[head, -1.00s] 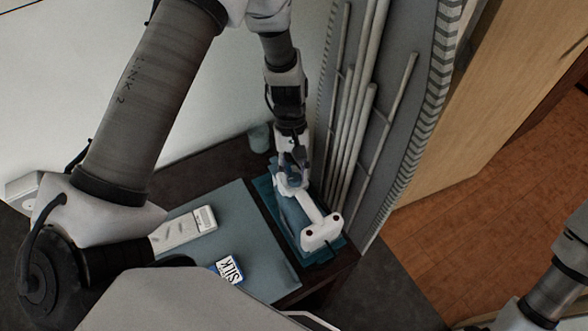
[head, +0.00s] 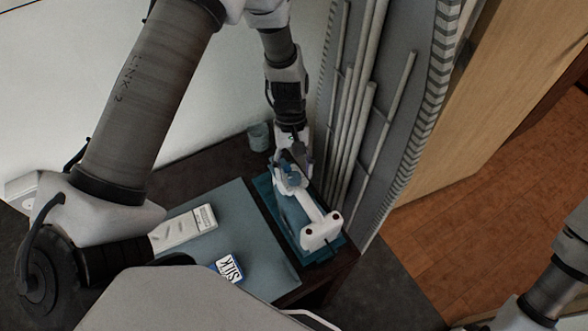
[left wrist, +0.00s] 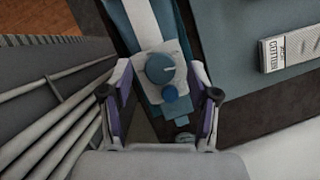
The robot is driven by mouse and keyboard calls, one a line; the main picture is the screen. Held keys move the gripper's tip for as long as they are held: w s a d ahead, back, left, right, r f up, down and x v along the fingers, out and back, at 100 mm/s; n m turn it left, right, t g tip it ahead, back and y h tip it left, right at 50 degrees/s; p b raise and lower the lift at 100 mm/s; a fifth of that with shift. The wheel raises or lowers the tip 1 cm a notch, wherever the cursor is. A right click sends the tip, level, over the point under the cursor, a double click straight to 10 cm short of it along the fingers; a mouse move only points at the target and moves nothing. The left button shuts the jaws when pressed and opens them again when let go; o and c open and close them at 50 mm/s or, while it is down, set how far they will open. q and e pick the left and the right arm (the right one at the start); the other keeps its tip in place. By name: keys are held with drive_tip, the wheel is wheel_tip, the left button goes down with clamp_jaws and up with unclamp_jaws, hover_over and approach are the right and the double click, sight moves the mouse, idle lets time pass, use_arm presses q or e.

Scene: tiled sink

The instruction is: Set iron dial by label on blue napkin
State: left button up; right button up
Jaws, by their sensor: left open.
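The white iron (head: 312,222) lies on a teal mat (head: 335,250) at the right of the dark table. In the left wrist view its round blue dial (left wrist: 160,68) carries a pale pointer line, with a smaller blue knob (left wrist: 170,93) beside it. My left gripper (head: 292,162) is open above the iron's dial end; in the left wrist view its fingers stand on either side of the dial, apart from it. A label reading SILK (head: 229,268), with a blue edge, lies on a blue-grey cloth (head: 225,215). My right gripper is out of view.
A white box (head: 183,230) lies on the cloth; it reads COTTON in the left wrist view (left wrist: 290,48). A small grey-blue cup (head: 259,136) stands at the back of the table. Upright pale pipes (head: 345,130) stand close to the right of the iron.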

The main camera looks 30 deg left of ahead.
use_arm(q)
drive_tip(key=v, duration=1.1)
drive_tip(key=shift+r, duration=0.25)
drive_tip(key=shift+f, duration=0.1)
